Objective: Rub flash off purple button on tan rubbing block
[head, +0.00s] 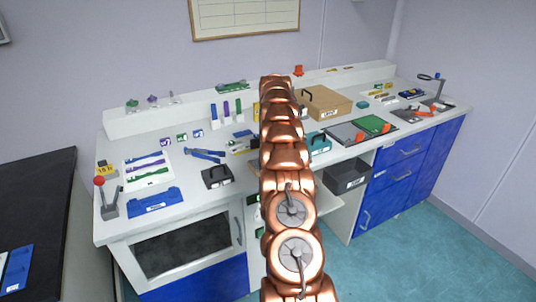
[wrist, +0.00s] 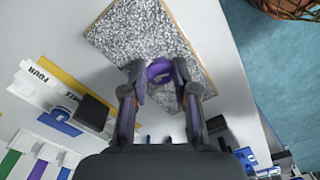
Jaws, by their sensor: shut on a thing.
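In the wrist view my gripper (wrist: 160,84) is shut on the purple button (wrist: 159,68), which shows as a round purple rim between the two fingertips. Directly below them lies a block with a speckled grey top (wrist: 125,38) and thin tan edges, which looks like the rubbing block. The fingers cover part of its near side. I cannot tell whether the button touches the speckled surface or hangs just above it. In the head view my arm hides the gripper, the button and this block.
A yellow strip and a white part marked FOUR (wrist: 38,76) lie left of the block. A blue part (wrist: 60,122) and dark blocks are near the fingers. In the head view, a tan box (head: 328,106) and a teal bin (head: 318,143) stand right of my arm.

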